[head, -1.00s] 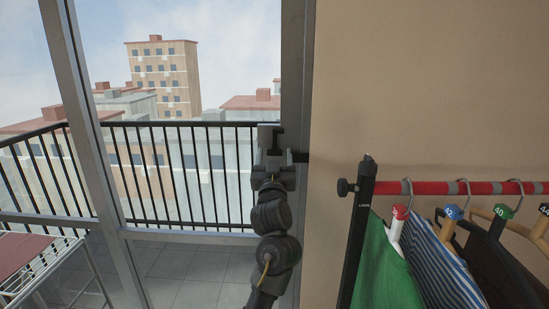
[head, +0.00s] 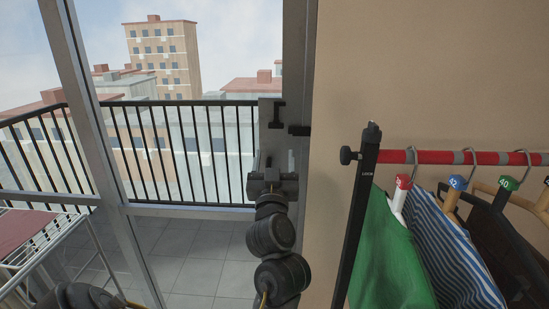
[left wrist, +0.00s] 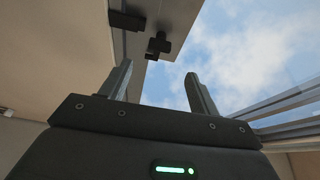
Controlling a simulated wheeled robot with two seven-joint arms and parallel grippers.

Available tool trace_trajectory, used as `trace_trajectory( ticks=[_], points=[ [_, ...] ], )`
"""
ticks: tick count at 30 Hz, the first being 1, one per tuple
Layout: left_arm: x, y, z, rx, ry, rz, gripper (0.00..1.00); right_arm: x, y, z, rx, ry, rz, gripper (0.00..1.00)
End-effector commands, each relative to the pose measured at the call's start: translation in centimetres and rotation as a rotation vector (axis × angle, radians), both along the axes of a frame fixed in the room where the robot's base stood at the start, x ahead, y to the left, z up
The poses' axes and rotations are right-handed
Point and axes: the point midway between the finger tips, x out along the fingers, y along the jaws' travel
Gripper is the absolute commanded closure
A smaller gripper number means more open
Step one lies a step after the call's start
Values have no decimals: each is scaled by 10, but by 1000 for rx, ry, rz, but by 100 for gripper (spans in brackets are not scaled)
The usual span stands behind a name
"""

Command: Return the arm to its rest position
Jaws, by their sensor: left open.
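My left gripper (head: 274,165) points up in front of the glass door's frame, right of the middle of the balcony view. Its two fingers are apart with nothing between them. The left wrist view also shows the open, empty fingers (left wrist: 157,80). A black door handle (head: 277,115) is on the frame just above the gripper, apart from it in the picture. The handle also shows beyond the fingers in the left wrist view (left wrist: 158,45). My right gripper is not in view.
A clothes rail (head: 430,157) with a black post (head: 362,210) stands at right, holding a green garment (head: 392,260), a striped one (head: 447,250) and others. A beige wall (head: 430,80) is behind it. A drying rack (head: 48,250) stands at lower left. A balcony railing (head: 180,155) lies behind the glass.

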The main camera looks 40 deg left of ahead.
Motion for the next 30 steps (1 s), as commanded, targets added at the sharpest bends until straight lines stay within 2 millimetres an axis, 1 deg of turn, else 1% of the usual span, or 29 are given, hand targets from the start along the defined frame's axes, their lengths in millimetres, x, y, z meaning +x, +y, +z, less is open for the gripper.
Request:
trace_trajectory(
  ticks=[11, 14, 16, 17, 18, 20, 21, 23, 24, 26, 27, 29, 30],
  points=[
    [1, 0, -1, 0, 3, -1, 38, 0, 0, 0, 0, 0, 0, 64],
    [11, -4, -12, 7, 34, -13, 38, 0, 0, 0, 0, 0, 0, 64],
    [28, -11, -34, 19, 89, -34, 38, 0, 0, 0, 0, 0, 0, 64],
    [38, -15, -47, 25, 120, -47, 38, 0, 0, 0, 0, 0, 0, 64],
    [51, -21, -68, 35, 169, -67, 38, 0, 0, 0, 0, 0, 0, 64],
    [71, -32, -106, 49, 250, -101, 38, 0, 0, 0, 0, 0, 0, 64],
    [83, -40, -135, 56, 308, -129, 38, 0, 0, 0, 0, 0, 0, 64],
    [96, -51, -182, 64, 395, -168, 38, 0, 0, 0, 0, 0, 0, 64],
    [102, -59, -214, 68, 450, -194, 38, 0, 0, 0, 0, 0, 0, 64],
    [107, -69, -262, 70, 534, -233, 38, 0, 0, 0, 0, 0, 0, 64],
    [107, -75, -294, 67, 588, -257, 38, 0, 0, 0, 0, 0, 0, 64],
    [103, -85, -342, 63, 668, -294, 38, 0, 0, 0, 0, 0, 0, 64],
    [98, -90, -374, 58, 720, -318, 38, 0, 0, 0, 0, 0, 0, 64]
  ],
)
